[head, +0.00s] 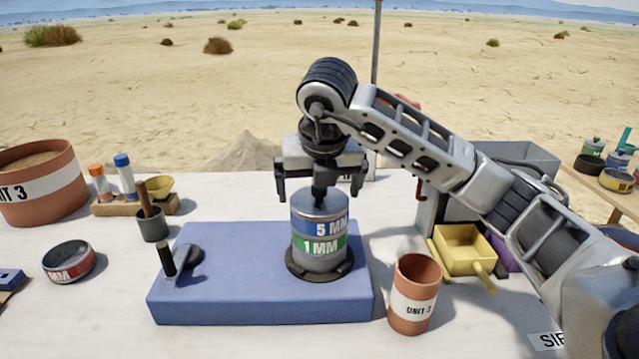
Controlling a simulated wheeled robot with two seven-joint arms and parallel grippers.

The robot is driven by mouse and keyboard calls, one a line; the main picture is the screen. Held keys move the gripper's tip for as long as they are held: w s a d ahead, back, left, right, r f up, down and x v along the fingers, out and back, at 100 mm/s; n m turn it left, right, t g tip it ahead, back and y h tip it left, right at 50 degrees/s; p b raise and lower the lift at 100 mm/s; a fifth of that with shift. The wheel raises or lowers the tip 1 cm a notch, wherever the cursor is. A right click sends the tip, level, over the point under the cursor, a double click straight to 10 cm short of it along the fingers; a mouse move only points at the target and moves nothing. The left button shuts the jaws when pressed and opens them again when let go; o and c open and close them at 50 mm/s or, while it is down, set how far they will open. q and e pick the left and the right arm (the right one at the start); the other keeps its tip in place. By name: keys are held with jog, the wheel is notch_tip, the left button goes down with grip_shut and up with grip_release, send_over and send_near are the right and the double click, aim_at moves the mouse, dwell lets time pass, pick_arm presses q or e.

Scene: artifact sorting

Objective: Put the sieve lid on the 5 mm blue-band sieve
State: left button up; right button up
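The blue-band sieve (308,226), marked 5 MM, is stacked upright on a green-band sieve (307,246) marked 1 MM. The stack stands in a dark ring on a blue base. A plain grey round top, which looks like the sieve lid (302,208), covers the blue-band sieve and appears to lie level. My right gripper (320,190) is directly above it, pointing down. A dark upright piece at its middle meets the grey top; I cannot tell knob from fingers there. My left gripper is out of view.
The blue base (250,300) carries a dark handle (167,258) at its left. A red-band sieve (69,263) lies at left. A terracotta UNIT 3 cup (415,290) stands right of the base, near a yellow scoop tray (462,250). White table is clear in front of the red-band sieve.

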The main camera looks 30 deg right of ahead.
jog(key=shift+s+a+r, duration=0.15)
jog(key=shift+r, duration=0.55)
pick_arm(q)
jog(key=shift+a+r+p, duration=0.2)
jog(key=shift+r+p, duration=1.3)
jog(key=shift+p, duration=1)
pick_arm(e)
jog(key=v, duration=1.4)
jog(key=shift+s, duration=0.25)
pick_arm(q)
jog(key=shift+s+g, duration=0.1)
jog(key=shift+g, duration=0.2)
pick_arm(e)
jog(key=shift+r, duration=0.15)
